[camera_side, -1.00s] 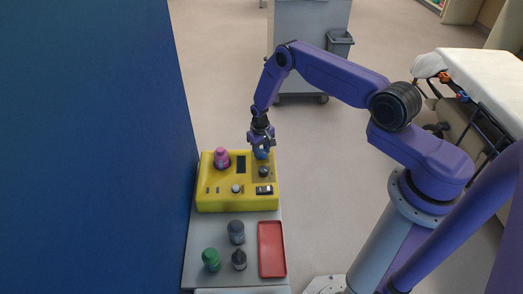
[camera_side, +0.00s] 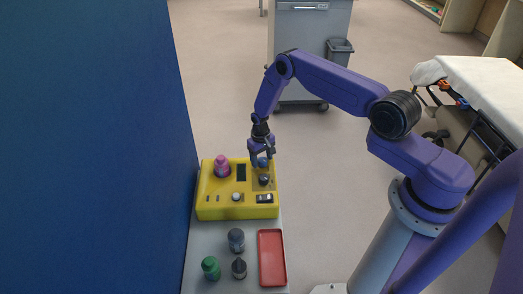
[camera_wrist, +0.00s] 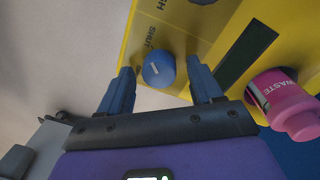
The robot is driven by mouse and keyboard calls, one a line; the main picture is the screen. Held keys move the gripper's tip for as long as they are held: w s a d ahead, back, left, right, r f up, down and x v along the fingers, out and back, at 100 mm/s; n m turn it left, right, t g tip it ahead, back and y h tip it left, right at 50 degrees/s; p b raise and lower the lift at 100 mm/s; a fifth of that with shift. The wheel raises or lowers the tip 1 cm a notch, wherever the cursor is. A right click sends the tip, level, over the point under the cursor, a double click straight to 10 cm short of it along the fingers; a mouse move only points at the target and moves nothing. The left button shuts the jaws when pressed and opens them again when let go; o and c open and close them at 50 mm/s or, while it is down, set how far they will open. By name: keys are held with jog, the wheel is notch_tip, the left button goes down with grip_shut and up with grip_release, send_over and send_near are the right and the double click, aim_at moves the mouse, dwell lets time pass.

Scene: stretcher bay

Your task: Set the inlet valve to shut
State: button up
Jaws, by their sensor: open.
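The inlet valve looks to be the blue round knob (camera_wrist: 158,70) with a short white mark, on the yellow panel (camera_side: 212,208). In the wrist view the word SHUT is printed above the knob, with part of another label to its left. I cannot tell for certain which label the mark points at. My gripper (camera_wrist: 162,78) is open, one finger on each side of the knob with a gap visible. In the side view my gripper (camera_side: 262,160) is over the far right of the panel and partly hides the blue knob.
A pink waste bottle (camera_side: 222,167) stands in the panel, left of a dark display (camera_side: 241,172). A black knob (camera_side: 264,180) is just in front of my gripper. Several bottles and a red tray (camera_side: 271,258) are in front of the panel.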

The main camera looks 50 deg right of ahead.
aim_at(260, 161)
notch_tip(260, 161, up, 17)
jog(key=shift+a+r, duration=0.15)
jog(key=shift+a, duration=0.25)
dwell(0.4)
jog(key=s+a+r+n, duration=0.7)
jog(key=s+a+r, duration=0.7)
jog(key=a+r, duration=0.2)
jog(key=s+d+r+n, duration=0.1)
jog(key=s+r+n, duration=0.2)
jog(key=s, duration=0.9)
jog(key=s+d+r+n, duration=0.2)
jog(key=s+n, duration=0.3)
jog(key=s, duration=0.7)
jog(key=shift+s+r+y, duration=0.15)
jog(key=shift+r+y, duration=0.25)
jog(key=shift+r, duration=0.2)
